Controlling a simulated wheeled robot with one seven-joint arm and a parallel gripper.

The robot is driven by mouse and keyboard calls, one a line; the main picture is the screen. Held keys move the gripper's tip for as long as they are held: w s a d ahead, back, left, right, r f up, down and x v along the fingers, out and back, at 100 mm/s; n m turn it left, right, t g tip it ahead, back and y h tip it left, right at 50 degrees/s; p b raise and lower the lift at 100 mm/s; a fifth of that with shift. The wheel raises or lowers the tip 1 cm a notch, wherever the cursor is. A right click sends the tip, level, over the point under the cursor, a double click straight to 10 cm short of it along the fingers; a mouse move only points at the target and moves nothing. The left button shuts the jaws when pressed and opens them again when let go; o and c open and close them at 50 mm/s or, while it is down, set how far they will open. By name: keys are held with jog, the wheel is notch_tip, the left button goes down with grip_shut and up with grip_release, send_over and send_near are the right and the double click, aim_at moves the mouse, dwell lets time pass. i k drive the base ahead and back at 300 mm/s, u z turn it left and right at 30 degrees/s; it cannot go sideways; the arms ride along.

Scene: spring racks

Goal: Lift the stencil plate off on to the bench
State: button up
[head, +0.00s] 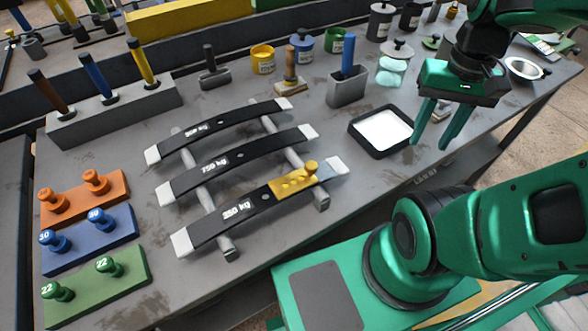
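The stencil plate (291,184) is a yellow plate with cut-outs and a small yellow knob on top. It lies on the nearest black spring leaf (240,206), marked 250 kg, toward its right end. My gripper (431,140) is green and hangs over the right part of the bench, to the right of the stencil plate and apart from it. Its two fingers point down and are spread, with nothing seen between them. The grey bench (150,215) has bare room around the rack.
Two more leaves, 750 kg (240,162) and 500 kg (218,134), lie behind on grey rails. A black tray with a white pad (382,131) stands between rack and gripper. Orange (84,196), blue (88,239) and green (95,287) knobbed blocks are at left. Pots and tools line the back.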

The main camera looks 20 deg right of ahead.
aim_at(311, 167)
jog(key=u, duration=0.45)
jog(key=k, duration=0.9)
jog(key=z, duration=0.6)
